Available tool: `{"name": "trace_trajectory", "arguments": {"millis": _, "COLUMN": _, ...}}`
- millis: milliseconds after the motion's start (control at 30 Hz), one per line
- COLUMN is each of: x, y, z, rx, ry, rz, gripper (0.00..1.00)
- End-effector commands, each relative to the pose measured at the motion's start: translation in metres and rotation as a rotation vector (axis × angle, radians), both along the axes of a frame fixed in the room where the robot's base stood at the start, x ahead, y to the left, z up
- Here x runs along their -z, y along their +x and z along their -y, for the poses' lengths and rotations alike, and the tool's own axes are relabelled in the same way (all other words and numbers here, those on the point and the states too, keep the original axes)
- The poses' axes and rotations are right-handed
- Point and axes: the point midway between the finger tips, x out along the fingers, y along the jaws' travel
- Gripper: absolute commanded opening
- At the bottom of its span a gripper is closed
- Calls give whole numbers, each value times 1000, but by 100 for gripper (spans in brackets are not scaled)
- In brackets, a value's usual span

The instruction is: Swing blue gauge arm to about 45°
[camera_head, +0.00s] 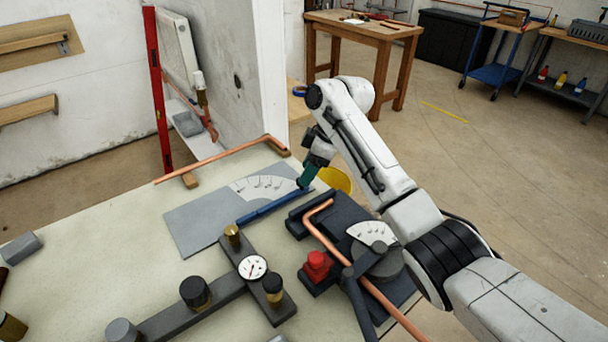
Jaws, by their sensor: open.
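The blue gauge arm (270,207) is a slim bar lying across the lower right part of a grey plate (192,222) on the bench. A pale fan-shaped scale (265,187) with dark marks is on the plate behind the arm. The arm slants up to the right, near the plate's front edge; its exact angle on the scale is too small to read. My gripper (305,181) points down at the arm's right end, with its teal fingers close to it. Whether they touch the arm cannot be told. The gripper is open.
A pipe bender (372,262) with a copper pipe (322,232) and a red knob (318,265) stands just right of the plate. A dark gauge manifold (205,300) lies in front. Another copper pipe (225,160) rests on wooden blocks behind.

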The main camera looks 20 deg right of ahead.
Motion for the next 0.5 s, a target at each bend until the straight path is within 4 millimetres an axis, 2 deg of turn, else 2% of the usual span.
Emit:
{"name": "trace_trajectory", "arguments": {"millis": 200, "x": 22, "y": 4, "z": -8, "rx": 1, "ry": 0, "rz": -2, "gripper": 55}}
{"name": "trace_trajectory", "arguments": {"millis": 500, "x": 26, "y": 5, "z": -10, "rx": 0, "ry": 0, "rz": 1, "gripper": 55}}
